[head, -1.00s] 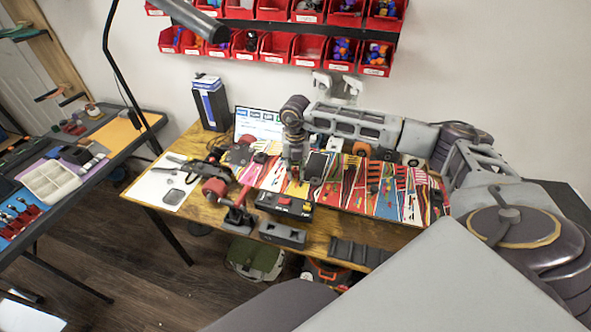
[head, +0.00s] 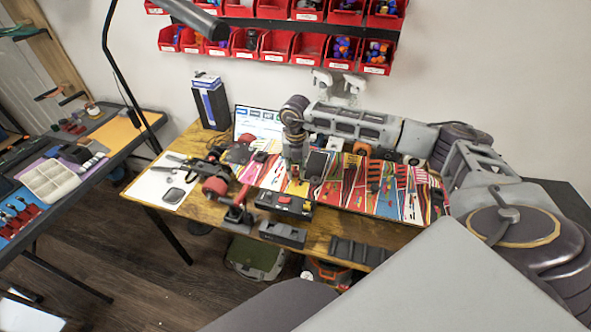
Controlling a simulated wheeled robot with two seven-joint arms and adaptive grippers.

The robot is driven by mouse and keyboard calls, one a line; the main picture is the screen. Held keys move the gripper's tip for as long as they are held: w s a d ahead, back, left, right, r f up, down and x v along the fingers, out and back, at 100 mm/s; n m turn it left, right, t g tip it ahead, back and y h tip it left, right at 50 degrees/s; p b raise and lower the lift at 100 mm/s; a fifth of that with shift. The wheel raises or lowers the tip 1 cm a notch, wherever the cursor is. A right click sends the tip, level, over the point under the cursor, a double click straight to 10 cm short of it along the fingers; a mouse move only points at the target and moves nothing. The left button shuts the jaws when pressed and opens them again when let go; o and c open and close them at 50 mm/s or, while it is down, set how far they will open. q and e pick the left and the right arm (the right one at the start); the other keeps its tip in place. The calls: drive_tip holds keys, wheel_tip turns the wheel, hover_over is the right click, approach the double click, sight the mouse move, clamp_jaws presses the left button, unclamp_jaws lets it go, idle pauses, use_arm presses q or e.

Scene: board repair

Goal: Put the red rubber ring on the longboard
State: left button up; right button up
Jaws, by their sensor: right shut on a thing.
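The longboard (head: 385,202) lies across the wooden table, its brightly striped face up. A truck with red wheels (head: 215,187) shows at its left end. My right gripper (head: 294,175) points down over the left half of the board. It is shut on a small reddish thing at its fingertips. The thing is mostly hidden and too small for me to tell whether it is the red rubber ring. I cannot tell whether it touches the board. I see no other clear red ring. My left gripper is out of view.
A red-handled vise (head: 236,212), a black box with a red button (head: 284,206) and a grey block (head: 283,234) stand along the table's front. A laptop (head: 258,124) and a dark blue box (head: 211,104) stand behind. Red bins (head: 274,46) hang on the wall.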

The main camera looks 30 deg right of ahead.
drive_tip(key=shift+f, duration=0.35)
idle(0.3)
drive_tip(key=o, duration=0.9)
drive_tip(key=shift+o, duration=0.2)
drive_tip(key=shift+c, duration=0.8)
drive_tip(key=shift+r, duration=0.1)
wheel_tip(320, 180, up, 7)
drive_tip(key=p, duration=0.4)
drive_tip(key=shift+r, duration=0.2)
